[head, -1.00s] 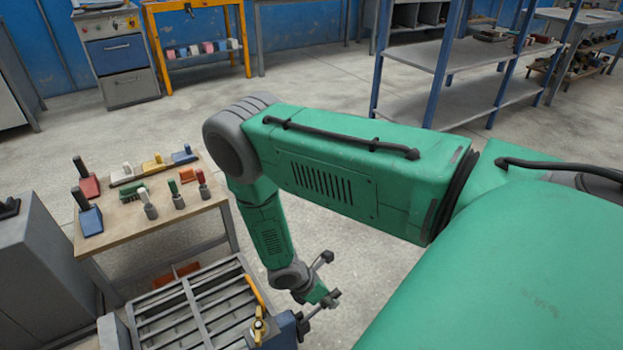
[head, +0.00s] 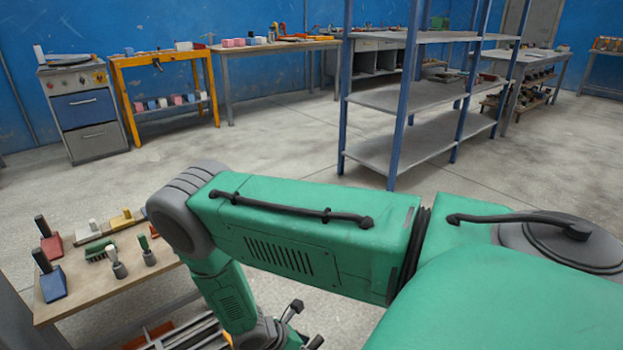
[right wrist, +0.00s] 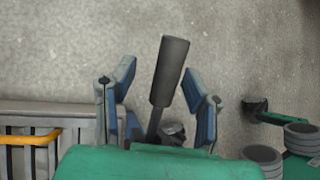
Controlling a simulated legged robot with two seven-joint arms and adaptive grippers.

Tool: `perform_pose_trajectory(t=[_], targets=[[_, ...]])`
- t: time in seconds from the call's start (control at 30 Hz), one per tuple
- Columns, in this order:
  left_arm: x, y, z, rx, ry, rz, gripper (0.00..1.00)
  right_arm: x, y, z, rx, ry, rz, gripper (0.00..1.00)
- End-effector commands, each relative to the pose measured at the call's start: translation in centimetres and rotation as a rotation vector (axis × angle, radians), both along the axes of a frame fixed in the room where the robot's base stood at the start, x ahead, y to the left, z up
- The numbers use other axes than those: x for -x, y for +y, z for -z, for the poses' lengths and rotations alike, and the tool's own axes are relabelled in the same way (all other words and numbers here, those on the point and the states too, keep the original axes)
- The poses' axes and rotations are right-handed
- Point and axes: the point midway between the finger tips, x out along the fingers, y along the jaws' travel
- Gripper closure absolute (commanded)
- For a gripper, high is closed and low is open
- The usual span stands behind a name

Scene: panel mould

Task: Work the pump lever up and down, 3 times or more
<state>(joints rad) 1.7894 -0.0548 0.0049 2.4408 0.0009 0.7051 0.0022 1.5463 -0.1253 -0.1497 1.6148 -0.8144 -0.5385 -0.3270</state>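In the right wrist view a dark grey cylindrical grip, likely the pump lever's handle (right wrist: 170,72), stands slightly tilted on a thinner rod. My right gripper (right wrist: 160,84) has its two blue-padded fingers spread on either side of it. Gaps show between the grip and both fingers. The rod's lower end is hidden behind my green wrist housing. In the head view my right arm comes in from the right, and its gripper (head: 304,328) is partly cut off at the bottom edge. The lever cannot be made out there. My left gripper is not in view.
A slatted grey frame with a yellow bar (right wrist: 30,139) lies left of the gripper in the right wrist view. In the head view a wooden table (head: 75,300) with brushes and blocks stands at left. A blue-posted shelf (head: 400,158) stands behind; open floor lies between.

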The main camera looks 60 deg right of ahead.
Motion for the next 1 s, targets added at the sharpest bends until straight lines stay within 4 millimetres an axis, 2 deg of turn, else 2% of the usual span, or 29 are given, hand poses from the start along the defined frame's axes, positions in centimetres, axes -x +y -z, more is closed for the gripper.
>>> perform_pose_trajectory(t=[0.37, 0.8, 1.0], targets=[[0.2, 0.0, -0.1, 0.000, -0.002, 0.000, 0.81, 0.1, 0.2, -0.5, 0.002, 0.007, 0.004, 0.59], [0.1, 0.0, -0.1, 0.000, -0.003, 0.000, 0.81, -3.1, 5.0, -7.0, 0.002, 0.003, 0.001, 0.59], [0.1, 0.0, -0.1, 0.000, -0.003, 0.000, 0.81, -3.9, 6.3, -8.7, 0.003, 0.006, 0.002, 0.59]])
